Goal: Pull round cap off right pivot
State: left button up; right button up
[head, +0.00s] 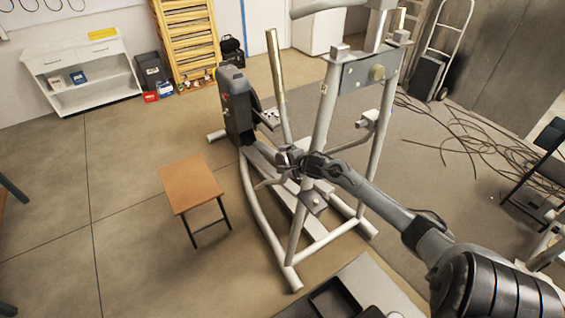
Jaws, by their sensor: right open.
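The grey elliptical frame (325,110) stands upright in the middle of the head view, with its dark drive housing (236,105) at the left. A brass-coloured round piece (377,73) shows on the grey plate near the top of the frame; I cannot tell if it is the round cap. My right arm reaches in from the lower right across the frame. My right gripper (280,168) is open, beside the lower middle of the frame and well below the brass piece. The right pivot and its cap cannot be made out near the gripper. My left gripper is not in view.
A small wooden-topped stool (194,183) stands left of the machine. A white shelf unit (86,72) and a yellow wooden rack (187,42) stand at the back. Loose cables (472,140) lie on the floor at the right.

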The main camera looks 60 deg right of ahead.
aim_at(282, 160)
jog(key=shift+b+x, duration=0.55)
jog(key=shift+x, duration=2)
jog(key=c, duration=1.6)
